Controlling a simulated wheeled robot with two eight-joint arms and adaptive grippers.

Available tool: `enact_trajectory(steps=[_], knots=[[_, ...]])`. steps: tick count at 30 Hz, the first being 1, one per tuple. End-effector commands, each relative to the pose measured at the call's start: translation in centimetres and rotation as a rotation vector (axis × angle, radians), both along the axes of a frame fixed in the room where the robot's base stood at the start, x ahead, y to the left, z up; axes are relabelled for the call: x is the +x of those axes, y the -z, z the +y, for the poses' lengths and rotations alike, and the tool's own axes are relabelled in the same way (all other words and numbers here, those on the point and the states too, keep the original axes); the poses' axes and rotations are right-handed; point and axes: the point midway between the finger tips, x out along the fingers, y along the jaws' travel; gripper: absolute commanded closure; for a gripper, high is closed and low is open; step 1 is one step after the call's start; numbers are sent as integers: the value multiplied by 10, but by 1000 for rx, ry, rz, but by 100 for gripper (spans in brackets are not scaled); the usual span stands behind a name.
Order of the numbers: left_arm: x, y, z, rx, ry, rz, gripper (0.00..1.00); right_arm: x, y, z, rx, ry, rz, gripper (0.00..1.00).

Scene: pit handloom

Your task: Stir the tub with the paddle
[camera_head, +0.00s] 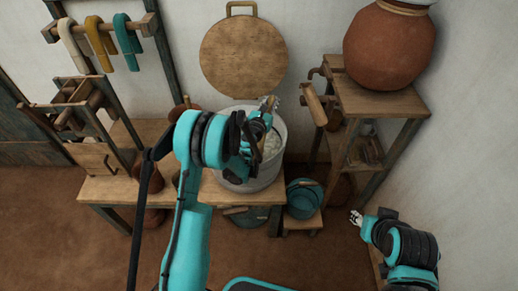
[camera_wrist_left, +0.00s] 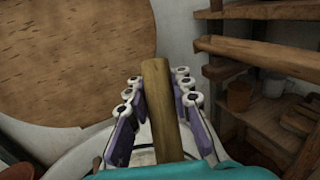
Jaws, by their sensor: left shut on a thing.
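The tub (camera_head: 275,172) is a pale round vessel on the wooden bench, with whitish contents (camera_head: 272,146) partly showing. My left gripper (camera_head: 262,112) is above the tub and shut on the paddle's wooden handle. In the left wrist view the paddle (camera_wrist_left: 157,85) stands between the two rows of fingers (camera_wrist_left: 158,100). The tub's rim (camera_wrist_left: 75,160) shows behind them. The paddle's lower end is hidden by my arm and gripper, so I cannot tell how deep it reaches. My right gripper (camera_head: 356,217) is low at the right, away from the tub, and looks empty; its finger opening is too small to judge.
A round wooden lid (camera_head: 243,56) leans on the wall behind the tub. A wooden stand (camera_head: 385,100) at the right bears a big clay pot (camera_head: 390,45). A teal bucket (camera_head: 303,198) sits low beside the bench (camera_head: 105,190). Coloured skeins (camera_head: 100,42) hang at the left.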

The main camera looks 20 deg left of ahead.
Motion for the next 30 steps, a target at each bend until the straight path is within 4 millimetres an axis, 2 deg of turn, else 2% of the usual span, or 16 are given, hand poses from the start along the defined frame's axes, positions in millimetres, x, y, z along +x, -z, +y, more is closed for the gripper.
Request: enact_trajectory(steps=[5,19,30], knots=[[0,0,-1,-3,2,0,100,0,0,0,0,0,0,60],[55,0,-31,-1,2,0,100,0,0,0,0,0,0,60],[59,0,-34,-1,1,0,100,0,0,0,0,0,0,60]])
